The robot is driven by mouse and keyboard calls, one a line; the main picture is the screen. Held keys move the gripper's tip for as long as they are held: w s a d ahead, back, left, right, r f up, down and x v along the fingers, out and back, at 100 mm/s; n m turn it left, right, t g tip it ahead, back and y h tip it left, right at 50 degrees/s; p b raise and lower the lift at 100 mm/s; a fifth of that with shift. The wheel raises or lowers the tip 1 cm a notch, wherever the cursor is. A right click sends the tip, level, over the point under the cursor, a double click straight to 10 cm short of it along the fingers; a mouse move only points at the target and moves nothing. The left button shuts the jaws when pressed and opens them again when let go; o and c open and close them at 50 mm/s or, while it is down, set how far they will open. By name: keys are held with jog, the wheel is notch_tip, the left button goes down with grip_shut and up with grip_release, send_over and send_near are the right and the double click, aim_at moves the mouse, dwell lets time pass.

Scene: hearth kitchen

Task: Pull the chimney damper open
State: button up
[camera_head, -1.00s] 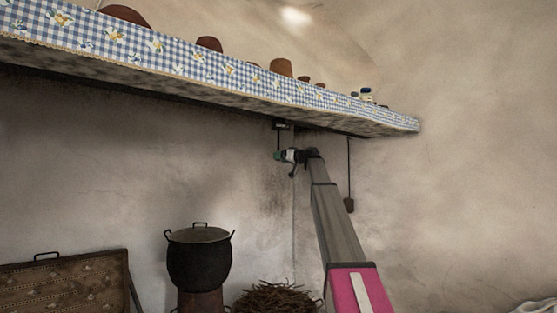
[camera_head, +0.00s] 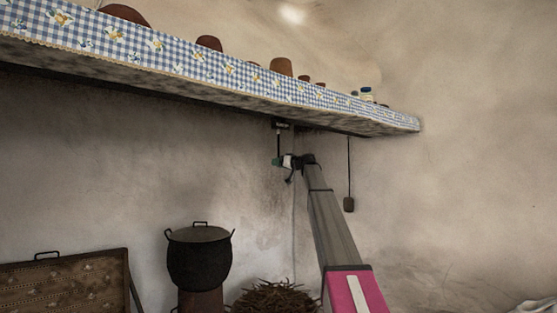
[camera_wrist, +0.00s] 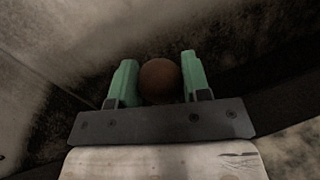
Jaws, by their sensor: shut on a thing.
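The chimney damper's dark housing (camera_head: 280,125) sits under the edge of the mantel shelf, with a thin pull (camera_head: 278,143) hanging straight down from it. My gripper (camera_head: 276,162) is at the lower end of this pull, below the shelf. In the wrist view a round brown knob (camera_wrist: 160,80) lies between the two green fingers of my gripper (camera_wrist: 158,85), which are shut on it. In the head view the knob is too small to make out at the fingers.
The mantel shelf (camera_head: 250,96) with a checked cloth runs above my arm. A dark weight (camera_head: 349,204) hangs on a cord to the right. A black pot (camera_head: 199,262), a brushwood pile (camera_head: 275,298) and a patterned panel (camera_head: 65,290) stand below. The right wall is bare.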

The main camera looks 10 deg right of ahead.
notch_tip(320, 180, down, 4)
jog(key=shift+f, duration=0.15)
jog(key=o, duration=1.3)
jog(key=shift+s+d, duration=0.1)
jog(key=v, duration=1)
jog(key=shift+s+d, duration=0.2)
jog(key=shift+d, duration=0.05)
